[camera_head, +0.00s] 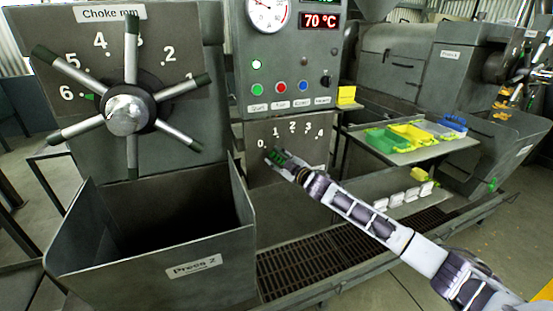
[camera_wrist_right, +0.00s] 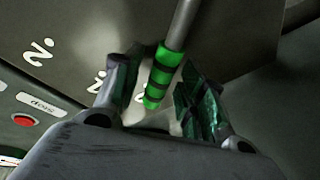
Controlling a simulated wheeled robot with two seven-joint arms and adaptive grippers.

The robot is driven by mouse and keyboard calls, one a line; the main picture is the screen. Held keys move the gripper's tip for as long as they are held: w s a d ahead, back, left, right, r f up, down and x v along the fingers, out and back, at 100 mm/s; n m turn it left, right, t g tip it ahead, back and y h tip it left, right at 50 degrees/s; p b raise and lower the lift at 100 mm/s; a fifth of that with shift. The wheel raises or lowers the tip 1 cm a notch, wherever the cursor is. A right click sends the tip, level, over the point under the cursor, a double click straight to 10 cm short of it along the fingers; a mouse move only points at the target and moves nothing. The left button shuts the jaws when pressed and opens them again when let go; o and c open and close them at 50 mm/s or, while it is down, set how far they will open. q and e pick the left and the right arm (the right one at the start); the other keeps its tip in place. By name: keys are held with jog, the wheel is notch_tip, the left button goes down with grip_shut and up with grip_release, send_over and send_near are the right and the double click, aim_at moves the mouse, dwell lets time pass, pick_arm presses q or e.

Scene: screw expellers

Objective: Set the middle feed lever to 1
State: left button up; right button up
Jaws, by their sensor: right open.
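The feed lever has a grey rod and a green banded grip (camera_wrist_right: 163,78). It shows in the right wrist view between the two fingers of my right gripper (camera_wrist_right: 150,95). The fingers stand open on either side of the grip; contact cannot be told. In the head view my right gripper (camera_head: 278,160) is at the lower left of the feed scale panel (camera_head: 315,152), marked 0 to 4, just below the 0. It hides most of the lever there. The lever appears near the 0 end. My left gripper is out of view.
A choke wheel (camera_head: 127,114) with several spokes is at left, above the open bin labelled Press 2 (camera_head: 194,266). A control box (camera_head: 290,70) with buttons and gauge sits above the scale. A shelf with coloured trays (camera_head: 410,134) is at right, and a floor grate (camera_head: 310,262) lies below.

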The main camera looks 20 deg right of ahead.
jog(key=shift+w, duration=0.25)
jog(key=shift+a, duration=0.1)
jog(key=shift+c, duration=0.5)
grip_shut()
